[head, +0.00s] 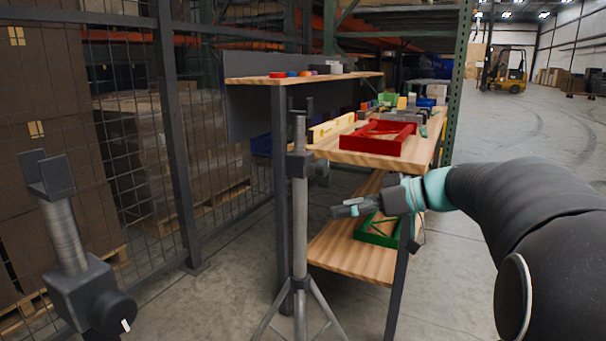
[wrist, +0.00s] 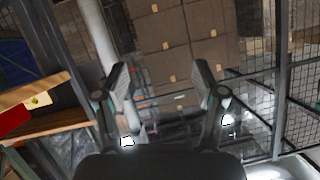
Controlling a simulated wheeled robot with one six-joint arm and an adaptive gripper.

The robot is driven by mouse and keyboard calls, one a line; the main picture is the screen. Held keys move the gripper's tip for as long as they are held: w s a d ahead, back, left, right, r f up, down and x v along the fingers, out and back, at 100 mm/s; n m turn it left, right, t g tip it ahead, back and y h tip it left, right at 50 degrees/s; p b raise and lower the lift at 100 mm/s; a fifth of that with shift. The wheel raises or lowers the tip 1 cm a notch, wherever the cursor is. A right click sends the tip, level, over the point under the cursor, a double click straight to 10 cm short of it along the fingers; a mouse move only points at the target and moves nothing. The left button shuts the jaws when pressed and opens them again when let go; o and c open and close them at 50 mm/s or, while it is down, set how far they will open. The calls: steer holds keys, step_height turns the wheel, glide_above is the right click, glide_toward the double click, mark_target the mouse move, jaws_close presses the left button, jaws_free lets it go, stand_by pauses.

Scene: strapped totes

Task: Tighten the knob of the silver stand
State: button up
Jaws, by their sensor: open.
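Two stands with pale metal posts show in the head view. The tripod stand (head: 300,225) in the middle has a smooth light grey post, a dark collar with a round dark knob (head: 319,168) on its right side, and a forked top. The nearer stand (head: 64,236) at the left has a shinier ribbed post, a forked top and a large black knob (head: 110,314) with a white mark. I cannot tell surely which is called silver. My gripper (head: 345,209) is right of the tripod post, below its collar. In the wrist view it (wrist: 161,80) is open and empty; a pale post (wrist: 98,38) passes beside the left finger.
A wooden workbench (head: 350,262) stands behind the tripod, with a red frame (head: 378,138) on its top and a green frame (head: 378,232) on its lower shelf. A wire mesh fence (head: 135,150) and stacked boxes (head: 45,110) are at the left. Open floor lies at the right.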

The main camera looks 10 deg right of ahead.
mark_target(327, 168)
steer(key=w+d+r+n+t+y, duration=0.35)
steer(key=w+d, duration=0.25)
steer(key=d, duration=0.4)
steer(key=shift+h, duration=0.35)
steer(key=p+x, duration=0.1)
steer(key=x, duration=1.3)
steer(key=c, duration=1.1)
